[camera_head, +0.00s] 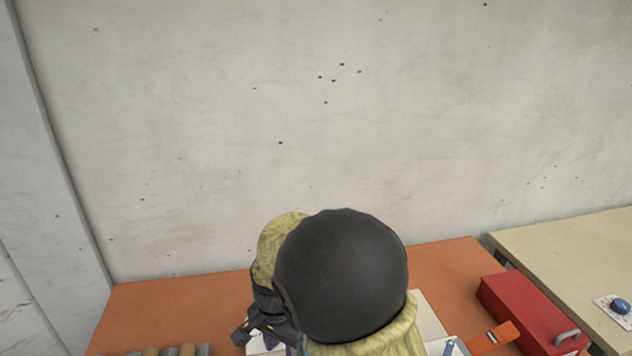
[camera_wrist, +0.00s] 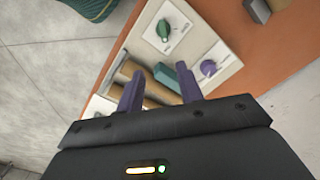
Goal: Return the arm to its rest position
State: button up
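My gripper (camera_wrist: 160,92) shows in the wrist view with its two purple fingers well apart and nothing between them touching them. It points toward a panel and board on the orange table. In the head view my arm, with a large black joint and yellowish covers, rises at the bottom middle. My gripper (camera_head: 262,335) is at its lower left, mostly hidden by the arm, above the orange table (camera_head: 180,305).
A white panel (camera_wrist: 212,52) with a green knob (camera_wrist: 164,30) and a purple knob (camera_wrist: 208,68) lies on the table. Brown rollers (camera_wrist: 140,88) and a green block (camera_wrist: 167,76) are beside it. A red toolbox (camera_head: 530,315) stands right. A beige table (camera_head: 570,255) adjoins. A wall is behind.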

jog(key=s+d+r+n+t, duration=0.1)
jog(key=s+d+n, duration=0.1)
jog(key=d, duration=1)
jog(key=s+d+r+n+t, duration=0.1)
jog(key=s+d, duration=0.4)
jog(key=d, duration=0.7)
jog(key=shift+s+d+r+n+t, duration=0.15)
jog(key=shift+s+r+n+t, duration=0.25)
jog(key=shift+n, duration=0.7)
jog(key=shift+o, duration=0.4)
jog(key=shift+w+r, duration=0.1)
jog(key=shift+w, duration=0.15)
